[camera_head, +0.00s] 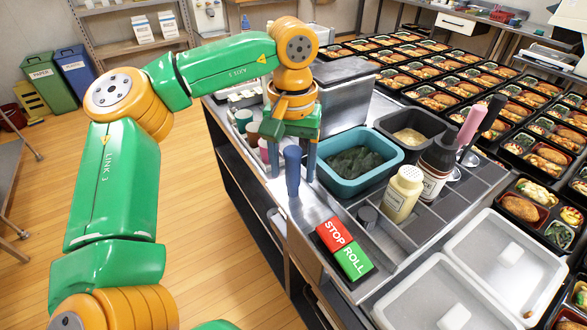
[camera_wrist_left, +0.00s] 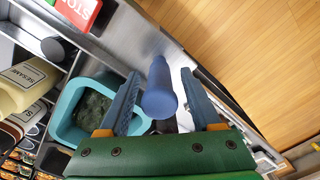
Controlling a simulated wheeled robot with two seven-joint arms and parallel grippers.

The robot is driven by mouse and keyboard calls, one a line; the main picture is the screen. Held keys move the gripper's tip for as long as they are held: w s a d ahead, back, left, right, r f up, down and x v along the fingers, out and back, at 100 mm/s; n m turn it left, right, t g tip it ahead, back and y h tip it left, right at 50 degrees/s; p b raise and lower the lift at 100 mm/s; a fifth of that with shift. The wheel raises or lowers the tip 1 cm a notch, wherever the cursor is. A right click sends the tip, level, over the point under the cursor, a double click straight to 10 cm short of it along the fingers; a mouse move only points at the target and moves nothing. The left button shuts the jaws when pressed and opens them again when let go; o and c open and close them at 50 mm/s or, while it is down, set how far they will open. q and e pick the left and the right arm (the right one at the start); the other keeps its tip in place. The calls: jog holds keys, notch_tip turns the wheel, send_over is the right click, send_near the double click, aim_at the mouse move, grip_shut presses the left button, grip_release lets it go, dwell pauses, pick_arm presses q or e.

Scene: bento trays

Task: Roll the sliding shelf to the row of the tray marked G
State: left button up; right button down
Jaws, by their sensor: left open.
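My left gripper (camera_head: 293,168) is open and points down at the metal counter. A blue upright handle (camera_head: 292,172) stands between its two fingers. In the left wrist view the handle (camera_wrist_left: 160,88) shows between the open fingers, with a gap on its right side; contact on its left side is unclear. A red STOP and green ROLL block (camera_head: 344,248) lies on the counter in front of the handle. The filled bento trays (camera_head: 440,98) stand in rows at the right. I cannot make out a letter G on any of them. My right gripper is not in view.
A teal bin (camera_head: 345,185), a dark bin (camera_head: 408,147), a yellow sesame bottle (camera_head: 403,195) and a dark bottle (camera_head: 436,168) stand right of the handle. Clear lids (camera_head: 445,295) lie at the front right. The wooden floor (camera_head: 215,230) left of the counter is free.

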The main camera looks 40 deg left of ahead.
pick_arm(q)
jog(key=shift+w+f, duration=0.1)
jog(key=shift+f, duration=0.3)
jog(key=shift+r, duration=0.1)
jog(key=shift+c, duration=1)
grip_shut()
